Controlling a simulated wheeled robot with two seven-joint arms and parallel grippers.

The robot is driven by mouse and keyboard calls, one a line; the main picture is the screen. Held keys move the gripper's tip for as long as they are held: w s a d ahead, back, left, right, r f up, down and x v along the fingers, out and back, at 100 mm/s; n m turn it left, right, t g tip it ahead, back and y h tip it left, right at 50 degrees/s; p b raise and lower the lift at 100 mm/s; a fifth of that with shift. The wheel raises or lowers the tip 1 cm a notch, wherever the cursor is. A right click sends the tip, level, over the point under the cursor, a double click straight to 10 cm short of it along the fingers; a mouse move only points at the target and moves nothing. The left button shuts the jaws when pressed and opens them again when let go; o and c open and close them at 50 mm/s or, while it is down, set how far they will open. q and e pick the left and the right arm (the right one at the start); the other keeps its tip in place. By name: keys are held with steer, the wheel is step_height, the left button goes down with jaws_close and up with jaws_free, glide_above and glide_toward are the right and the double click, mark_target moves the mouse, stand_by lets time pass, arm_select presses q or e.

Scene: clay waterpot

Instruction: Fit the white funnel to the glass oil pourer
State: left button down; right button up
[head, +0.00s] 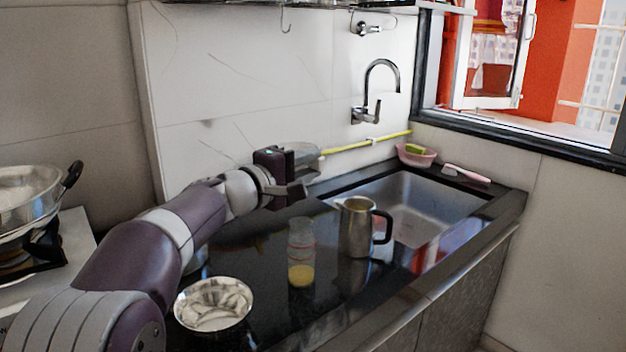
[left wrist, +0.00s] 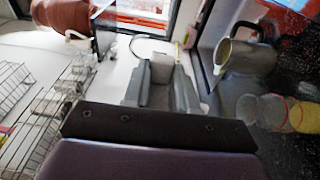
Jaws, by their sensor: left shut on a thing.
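The glass oil pourer (head: 301,242) stands upright on the black counter, with yellow liquid at its bottom. It lies sideways at the right of the left wrist view (left wrist: 262,111). My left gripper (head: 306,174) is raised behind the pourer, near the wall, and apart from it. In the left wrist view my left gripper (left wrist: 162,88) is shut on a pale piece (left wrist: 160,69), which seems to be the white funnel. The fingers hide much of its shape. It also shows as a pale form (head: 306,151) at the gripper in the head view. My right gripper is out of view.
A steel jug (head: 356,228) stands right of the pourer, close to the sink (head: 425,205). A shiny metal bowl (head: 213,304) sits at the front left. A pan (head: 25,200) is on the stove. A pink bowl (head: 416,157) stands behind the sink.

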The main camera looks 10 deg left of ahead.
arm_select(q)
step_height(320, 180, down, 12)
steer(key=b, duration=1.1)
steer(key=shift+s+d, duration=0.15)
steer(key=shift+s, duration=0.05)
steer(key=shift+w+d, duration=0.15)
steer(key=shift+d, duration=0.05)
steer(key=shift+b, duration=0.55)
steer(key=shift+d, duration=0.1)
steer(key=shift+f+b, duration=0.15)
steer(key=shift+b, duration=0.2)
